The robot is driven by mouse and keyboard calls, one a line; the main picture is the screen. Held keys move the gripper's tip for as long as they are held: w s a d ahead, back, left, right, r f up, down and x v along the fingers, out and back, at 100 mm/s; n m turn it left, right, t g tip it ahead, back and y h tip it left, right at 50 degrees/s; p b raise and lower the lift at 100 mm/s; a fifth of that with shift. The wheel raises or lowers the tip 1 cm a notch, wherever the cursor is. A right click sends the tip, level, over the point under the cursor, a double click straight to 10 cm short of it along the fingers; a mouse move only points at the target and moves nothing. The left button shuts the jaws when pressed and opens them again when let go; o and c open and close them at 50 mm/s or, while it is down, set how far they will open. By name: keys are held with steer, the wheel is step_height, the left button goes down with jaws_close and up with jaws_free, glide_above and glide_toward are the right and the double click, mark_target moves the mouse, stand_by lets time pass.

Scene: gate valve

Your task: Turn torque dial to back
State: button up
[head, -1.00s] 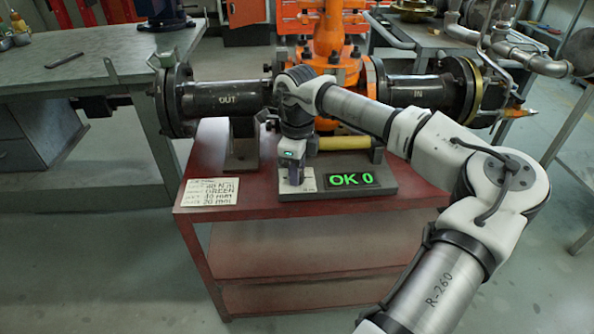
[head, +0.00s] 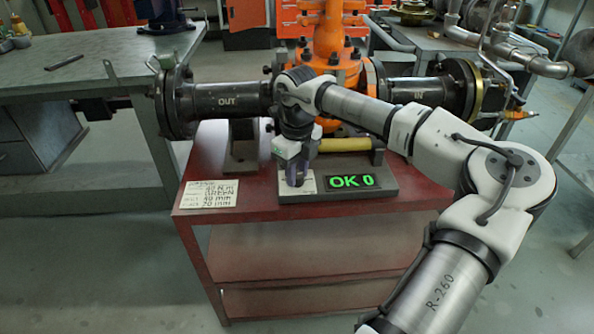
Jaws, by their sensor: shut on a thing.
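The torque dial sits on the light plate (head: 308,188) at the left end of a grey base; my gripper hides most or all of it. My gripper (head: 296,178) points straight down over that plate and is shut on what appears to be the dial. A display (head: 353,181) to the right on the same base reads "OK 0" in green. The dial's pointing direction cannot be made out.
The grey base (head: 350,195) stands on a red cart (head: 262,203). A yellow-handled tool (head: 345,144) lies behind the display. A written card (head: 209,194) lies left. The OUT pipe (head: 228,99) and orange valve (head: 330,60) stand behind my arm.

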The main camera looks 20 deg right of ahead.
mark_target(297, 174)
steer(key=o, duration=1)
steer(key=shift+c, duration=0.2)
step_height(297, 174, up, 14)
steer(key=p, duration=0.1)
steer(key=shift+f, duration=0.1)
